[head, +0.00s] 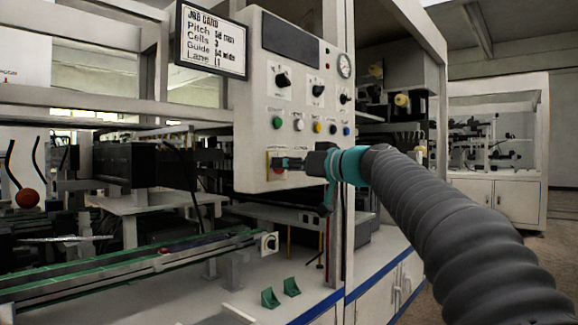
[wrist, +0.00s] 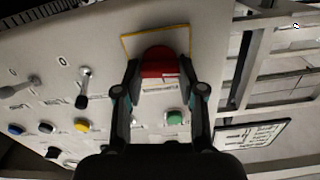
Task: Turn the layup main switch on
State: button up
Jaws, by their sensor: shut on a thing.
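The main switch is a red knob (wrist: 158,62) on a plate with a yellow border (wrist: 127,45), low on the control panel. In the wrist view my gripper (wrist: 160,76) has one finger on each side of the knob and is closed on it. In the head view my gripper (head: 283,163) reaches the switch plate (head: 269,158) from the right and hides much of the knob. Which way the knob points is hard to tell.
The pale control panel (head: 250,100) carries a row of coloured buttons, with a green button (head: 277,123) above the switch. Black selector knobs (head: 283,79) sit higher. A job card (head: 212,40) hangs at upper left. A conveyor (head: 130,268) lies below left.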

jog(key=shift+w+d+f+m+p, duration=0.1)
jog(key=shift+m+p, duration=0.45)
jog(key=shift+m, duration=2.2)
jog(key=shift+a+f+m+p, duration=0.1)
jog(key=shift+m+p, duration=0.45)
jog(key=shift+m, duration=2.15)
jog(key=shift+w+d+f+m+p, duration=0.1)
jog(key=shift+m+p, duration=0.45)
jog(key=shift+m, duration=2.2)
jog(key=o, duration=1.1)
jog(key=shift+o, duration=0.2)
jog(key=shift+s, duration=0.1)
jog(key=v, duration=1.2)
